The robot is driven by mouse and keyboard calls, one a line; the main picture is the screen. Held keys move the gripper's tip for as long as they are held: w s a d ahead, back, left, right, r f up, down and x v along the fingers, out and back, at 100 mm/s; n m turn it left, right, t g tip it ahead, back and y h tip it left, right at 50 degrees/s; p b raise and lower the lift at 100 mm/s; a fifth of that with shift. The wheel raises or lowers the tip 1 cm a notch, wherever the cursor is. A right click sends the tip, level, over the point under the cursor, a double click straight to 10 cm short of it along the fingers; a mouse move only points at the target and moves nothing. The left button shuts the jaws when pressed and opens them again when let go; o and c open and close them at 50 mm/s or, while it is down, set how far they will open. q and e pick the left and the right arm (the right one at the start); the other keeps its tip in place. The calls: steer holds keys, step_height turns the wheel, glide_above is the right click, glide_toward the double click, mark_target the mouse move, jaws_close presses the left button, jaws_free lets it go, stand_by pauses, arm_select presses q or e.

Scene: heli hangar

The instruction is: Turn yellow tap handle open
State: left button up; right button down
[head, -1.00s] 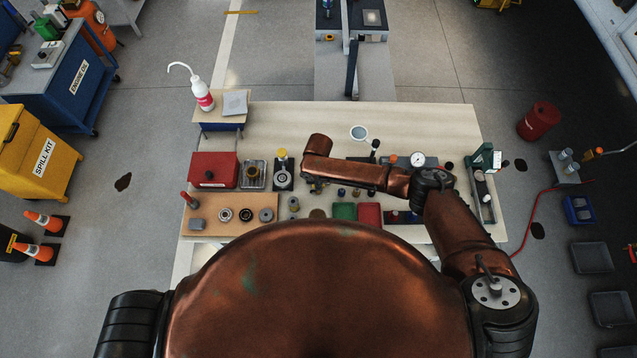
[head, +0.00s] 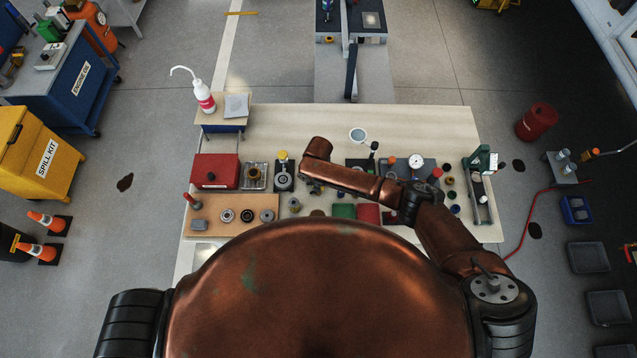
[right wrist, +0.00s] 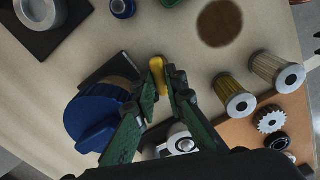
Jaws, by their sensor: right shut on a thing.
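The yellow tap handle (right wrist: 158,72) shows in the right wrist view as a small rounded yellow bar between the green fingertips. My right gripper (right wrist: 165,85) is shut on it, with one finger on each side. In the head view my right gripper (head: 312,187) is low over the workbench, mostly covered by my own arm, and I cannot make out the handle there. How far the handle is turned I cannot tell. My left gripper is not in view.
In the head view a red box (head: 215,171) and a yellow-topped device (head: 283,170) are left of the gripper.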

steer(key=m+p, duration=0.2)
steer(key=m, duration=0.1)
steer(key=shift+r+m, duration=0.1)
steer(key=shift+m, duration=0.3)
steer(key=m+p, duration=0.2)
steer(key=m, duration=0.2)
steer(key=shift+m, duration=0.3)
steer(key=m+p, duration=0.1)
steer(key=m, duration=0.2)
steer(key=shift+m+p, duration=0.45)
steer(key=shift+m, duration=0.75)
steer(key=c, duration=2.2)
jaws_free()
steer(key=shift+c, duration=0.2)
step_height(320, 180, up, 12)
